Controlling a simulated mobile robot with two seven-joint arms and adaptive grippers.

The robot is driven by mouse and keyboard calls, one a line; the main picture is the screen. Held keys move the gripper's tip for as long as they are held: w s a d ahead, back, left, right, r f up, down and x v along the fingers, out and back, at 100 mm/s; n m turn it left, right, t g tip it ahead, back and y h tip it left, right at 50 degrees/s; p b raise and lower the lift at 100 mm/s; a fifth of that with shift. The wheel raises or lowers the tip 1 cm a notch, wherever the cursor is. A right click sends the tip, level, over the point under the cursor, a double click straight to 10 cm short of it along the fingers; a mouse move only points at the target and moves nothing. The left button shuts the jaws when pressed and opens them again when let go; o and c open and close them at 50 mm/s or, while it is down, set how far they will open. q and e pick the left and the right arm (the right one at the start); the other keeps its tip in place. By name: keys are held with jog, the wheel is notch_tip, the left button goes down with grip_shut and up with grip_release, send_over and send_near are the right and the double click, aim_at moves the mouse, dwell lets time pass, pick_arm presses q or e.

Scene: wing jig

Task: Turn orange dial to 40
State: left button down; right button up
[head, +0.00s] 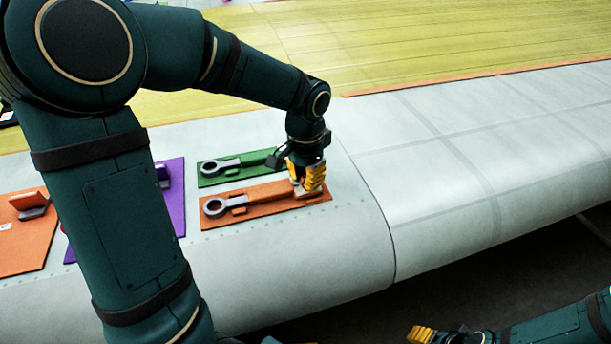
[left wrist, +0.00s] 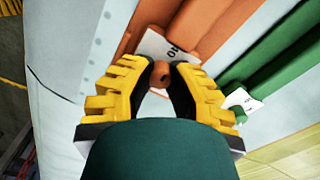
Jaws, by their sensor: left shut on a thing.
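An orange plate (head: 262,209) with a grey wrench-shaped piece (head: 228,204) lies on the pale wing surface. My left gripper (head: 307,186) is at the plate's right end, pointing down. In the left wrist view, my left gripper's yellow-and-black fingers (left wrist: 162,68) close on a small orange dial (left wrist: 160,76). In the head view the fingers hide the dial. A white label (left wrist: 167,48) with dark figures, seemingly 40, lies just beyond the fingertips; I cannot tell the dial's exact setting. My right gripper (head: 420,334) shows only partly at the bottom edge, away from the plate.
A green plate (head: 213,180) with a similar grey piece lies just behind the orange one. A purple plate (head: 176,205) and another orange plate (head: 28,245) are to the left, partly behind my arm. The wing surface to the right is clear.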

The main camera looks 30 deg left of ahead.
pick_arm(q)
jog(key=c, duration=0.8)
grip_release()
jog(key=shift+c, duration=0.2)
jog(key=shift+r, duration=0.1)
notch_tip(320, 180, up, 12)
